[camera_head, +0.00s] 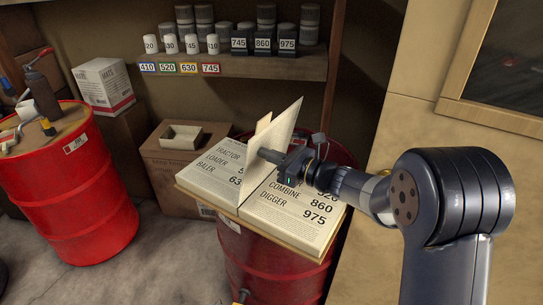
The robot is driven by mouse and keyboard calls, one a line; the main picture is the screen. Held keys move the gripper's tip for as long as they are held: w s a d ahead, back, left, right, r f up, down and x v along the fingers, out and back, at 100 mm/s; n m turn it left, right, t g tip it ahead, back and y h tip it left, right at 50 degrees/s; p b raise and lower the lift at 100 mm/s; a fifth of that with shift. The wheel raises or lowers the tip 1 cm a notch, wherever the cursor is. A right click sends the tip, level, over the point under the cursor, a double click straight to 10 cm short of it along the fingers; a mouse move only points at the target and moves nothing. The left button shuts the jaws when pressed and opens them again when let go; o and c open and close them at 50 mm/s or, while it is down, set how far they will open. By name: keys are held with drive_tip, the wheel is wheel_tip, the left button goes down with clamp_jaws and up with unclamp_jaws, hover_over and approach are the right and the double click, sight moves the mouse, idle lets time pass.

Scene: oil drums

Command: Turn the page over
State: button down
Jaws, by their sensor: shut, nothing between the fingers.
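An open book (290,222) lies on a red oil drum (260,262). One page (279,140) stands nearly upright between its two halves, leaning a little to the right at the top. The left page (212,185) reads TRACTOR, LOADER, BALER, with its numbers partly hidden by the standing page. The right page reads COMBINE, DIGGER, 860, 975. My gripper (268,156) comes from the right, its fingers shut and empty at the right face of the standing page. Contact with the page cannot be told for sure.
A second red drum (92,190) with a hand pump stands at left. A cardboard box (160,165) sits behind the book. The shelf (200,61) above holds several numbered cans. A tan wall panel stands at right behind my arm.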

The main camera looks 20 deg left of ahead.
sight(264, 127)
drive_tip(key=w+a, duration=0.1)
drive_tip(key=a, duration=1)
drive_tip(key=shift+w+a, duration=0.25)
drive_tip(key=shift+w, duration=0.15)
idle(0.6)
drive_tip(key=shift+s+d+r+p, duration=0.2)
drive_tip(key=shift+d+r+p, duration=0.25)
drive_tip(key=shift+d+r, duration=0.9)
drive_tip(key=shift+s+d+r+p, duration=0.25)
drive_tip(key=shift+d+r+p, duration=0.15)
drive_tip(key=shift+d+r, duration=0.95)
drive_tip(key=shift+s+d+r+p, duration=0.2)
drive_tip(key=shift+d+r+p, duration=0.25)
drive_tip(key=shift+d+r, duration=0.9)
drive_tip(key=shift+a, duration=0.1)
drive_tip(key=w+a+f+b, duration=0.1)
drive_tip(key=a+f+b, duration=0.2)
drive_tip(key=a+f, duration=0.4)
drive_tip(key=shift+w+a+f, duration=0.15)
drive_tip(key=shift+a+f, duration=0.15)
drive_tip(key=shift+f, duration=0.1)
